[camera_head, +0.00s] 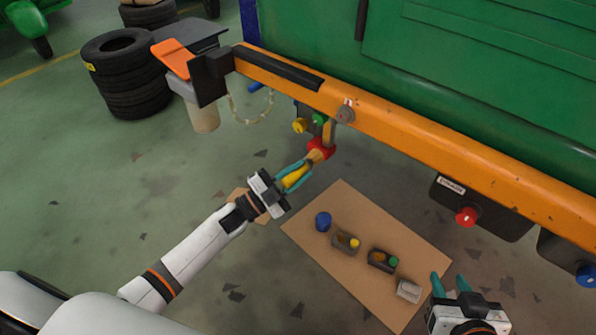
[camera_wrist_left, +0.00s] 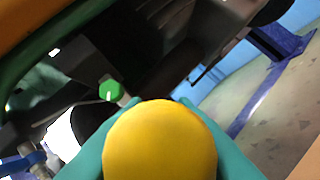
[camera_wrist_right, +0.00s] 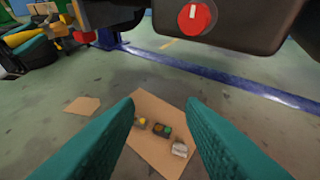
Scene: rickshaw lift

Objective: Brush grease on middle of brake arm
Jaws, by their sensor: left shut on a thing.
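My left gripper (camera_head: 298,174) is shut on the yellow handle of a brush (camera_head: 293,177); the handle's rounded yellow end (camera_wrist_left: 160,142) fills the lower middle of the left wrist view. The brush points up and right toward a red part (camera_head: 322,149) at the foot of a short orange-tan arm (camera_head: 329,132), seemingly the brake arm, below the orange rail. I cannot tell whether the tip touches it. A green knob (camera_head: 320,118) and a yellow knob (camera_head: 299,125) sit beside this arm. My right gripper (camera_head: 450,284) is open and empty at the lower right.
A cardboard sheet (camera_head: 345,205) on the floor holds a blue round item (camera_head: 323,221), two dark boxes with yellow and green caps, and a whitish block (camera_head: 408,291). The orange rail (camera_head: 430,135) runs along the green body. Stacked tyres (camera_head: 125,75) stand at left.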

